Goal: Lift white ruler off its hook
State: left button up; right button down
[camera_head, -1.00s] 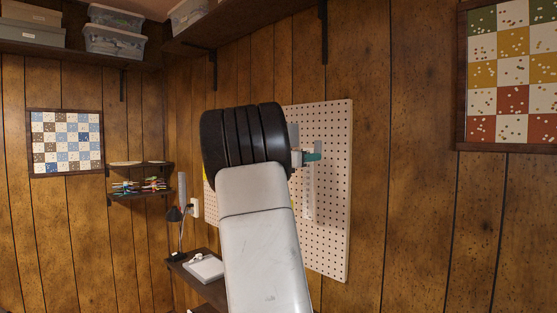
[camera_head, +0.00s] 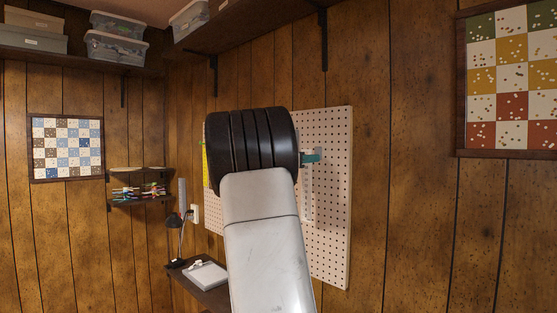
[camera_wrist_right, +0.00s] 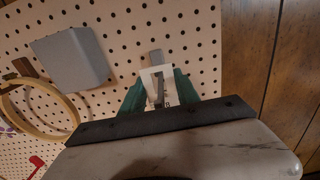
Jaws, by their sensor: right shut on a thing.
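The white ruler (camera_head: 308,203) hangs upright against the pegboard in the head view, its left side close to my arm. In the right wrist view the top end of the ruler (camera_wrist_right: 158,78) shows between my teal fingers, with a grey metal hook in front of the pegboard at its opening. My right gripper (camera_wrist_right: 160,92) is shut on the ruler near its top. In the head view only a teal fingertip of the right gripper (camera_head: 311,158) shows past my black wrist. My left gripper is not in view.
The pegboard (camera_head: 330,230) carries a grey flat piece (camera_wrist_right: 72,58) and a wooden hoop (camera_wrist_right: 68,115) left of the gripper. A desk with a lamp (camera_head: 174,235) stands below left. A shelf bracket (camera_head: 323,40) hangs above.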

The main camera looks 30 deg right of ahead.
jog(key=v, duration=1.4)
jog(key=shift+a, duration=0.15)
dwell(1.5)
dwell(0.4)
